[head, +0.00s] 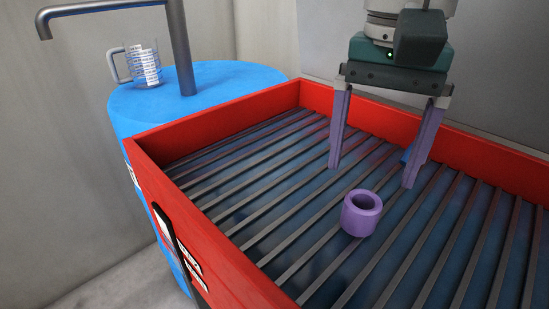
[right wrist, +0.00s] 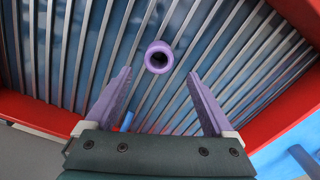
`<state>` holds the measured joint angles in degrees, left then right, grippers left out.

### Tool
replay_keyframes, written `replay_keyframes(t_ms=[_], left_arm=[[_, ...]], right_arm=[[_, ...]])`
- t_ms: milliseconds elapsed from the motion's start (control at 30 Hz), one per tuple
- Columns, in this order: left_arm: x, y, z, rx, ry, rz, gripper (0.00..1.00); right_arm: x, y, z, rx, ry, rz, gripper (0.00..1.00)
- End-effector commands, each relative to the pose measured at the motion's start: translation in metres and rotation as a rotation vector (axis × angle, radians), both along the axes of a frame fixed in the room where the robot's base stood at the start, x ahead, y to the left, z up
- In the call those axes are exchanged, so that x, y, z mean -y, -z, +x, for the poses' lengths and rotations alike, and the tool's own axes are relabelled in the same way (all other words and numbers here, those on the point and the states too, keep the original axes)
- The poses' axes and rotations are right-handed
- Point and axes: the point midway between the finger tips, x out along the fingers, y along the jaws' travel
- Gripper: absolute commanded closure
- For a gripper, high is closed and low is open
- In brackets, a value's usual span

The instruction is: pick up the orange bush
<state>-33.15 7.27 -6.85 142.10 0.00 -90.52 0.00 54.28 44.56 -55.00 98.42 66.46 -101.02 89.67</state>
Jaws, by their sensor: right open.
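No orange bush shows clearly. A purple, ring-shaped bush (head: 359,221) stands upright on the slatted grate of a red-walled bin (head: 236,121), its open hole facing up. It also shows in the right wrist view (right wrist: 158,44), just beyond the fingertips. My right gripper (head: 371,176) is open and empty, its two purple fingers pointing down above the grate, behind the bush and apart from it. In the right wrist view the gripper (right wrist: 160,75) has the bush ahead, roughly centred between its fingers. My left gripper is not in view.
A blue part (right wrist: 123,118) and a small orange-red spot, too small to identify, show between the finger bases in the right wrist view. A blue drum (head: 225,80) carries a clear mug (head: 147,65) and a grey bent pipe (head: 180,45).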

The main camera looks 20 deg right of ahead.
Motion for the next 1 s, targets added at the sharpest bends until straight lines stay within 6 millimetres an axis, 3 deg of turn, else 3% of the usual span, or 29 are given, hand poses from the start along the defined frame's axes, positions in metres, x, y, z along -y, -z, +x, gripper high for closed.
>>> replay_keyframes(t_ms=[500, 800, 1000], left_arm=[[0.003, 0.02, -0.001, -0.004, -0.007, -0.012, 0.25], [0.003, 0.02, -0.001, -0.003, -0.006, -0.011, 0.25], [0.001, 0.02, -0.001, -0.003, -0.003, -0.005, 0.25]], right_arm=[[-0.002, 0.068, -0.004, -0.001, -0.002, -0.001, 0.12], [-0.002, 0.073, -0.003, 0.002, -0.004, -0.001, 0.12], [-0.002, 0.073, -0.003, 0.002, -0.004, -0.001, 0.32]])
